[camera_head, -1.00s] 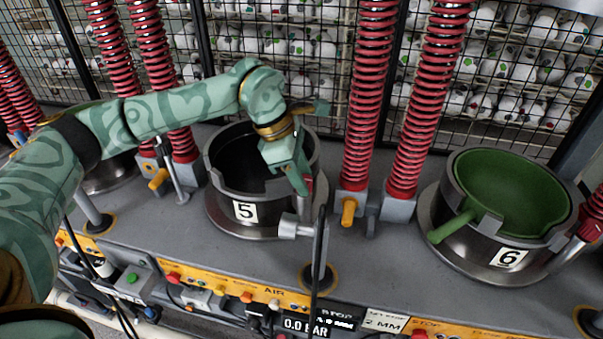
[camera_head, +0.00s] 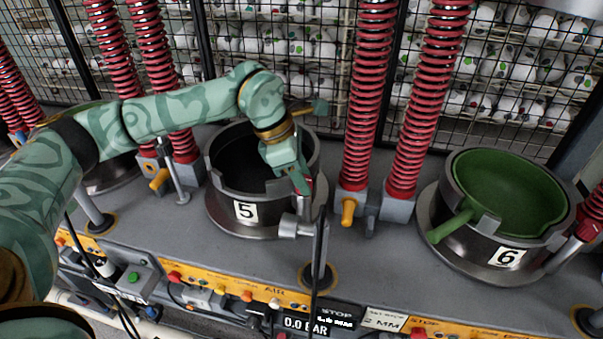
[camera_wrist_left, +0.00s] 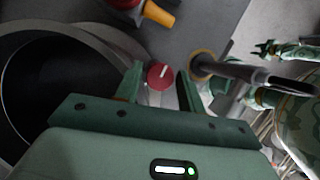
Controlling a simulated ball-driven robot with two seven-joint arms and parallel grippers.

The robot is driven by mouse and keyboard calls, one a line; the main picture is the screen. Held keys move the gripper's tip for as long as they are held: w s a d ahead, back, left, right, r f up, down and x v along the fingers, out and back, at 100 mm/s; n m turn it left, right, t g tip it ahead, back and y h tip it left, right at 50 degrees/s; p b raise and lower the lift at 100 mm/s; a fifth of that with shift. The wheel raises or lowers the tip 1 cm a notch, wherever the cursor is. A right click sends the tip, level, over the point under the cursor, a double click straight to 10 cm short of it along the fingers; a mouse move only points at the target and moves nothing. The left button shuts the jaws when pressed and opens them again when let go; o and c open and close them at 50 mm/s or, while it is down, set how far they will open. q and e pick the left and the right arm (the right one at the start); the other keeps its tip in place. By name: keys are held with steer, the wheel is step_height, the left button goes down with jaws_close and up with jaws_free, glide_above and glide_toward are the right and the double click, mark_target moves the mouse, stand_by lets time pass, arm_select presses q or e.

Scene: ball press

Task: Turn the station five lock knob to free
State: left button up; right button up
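The station five pot (camera_head: 232,211) is a dark round vessel with a white "5" label. Its lock knob, a small red knob (camera_wrist_left: 160,76) with a white mark, sits right of the pot; a bit of red also shows by the gripper in the head view (camera_head: 309,184). My left gripper (camera_head: 302,187) reaches down over the pot's right rim. In the wrist view its two fingers (camera_wrist_left: 160,84) stand apart on either side of the knob, with narrow gaps visible. In the head view the gripper mostly hides the knob. Green arm parts (camera_wrist_left: 285,50) show at the wrist view's right edge; their grip is unclear.
A dark upright lever (camera_head: 319,235) stands just right of the knob. Red springs (camera_head: 366,95) rise behind it, with an orange-yellow handle (camera_head: 348,211) at their foot. Station six's green-lined pot (camera_head: 478,247) is at right. The grey deck (camera_head: 378,262) between is mostly clear.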

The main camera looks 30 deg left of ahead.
arm_select(q)
steer(key=p+v, duration=0.1)
steer(key=v, duration=1.1)
stand_by(0.4)
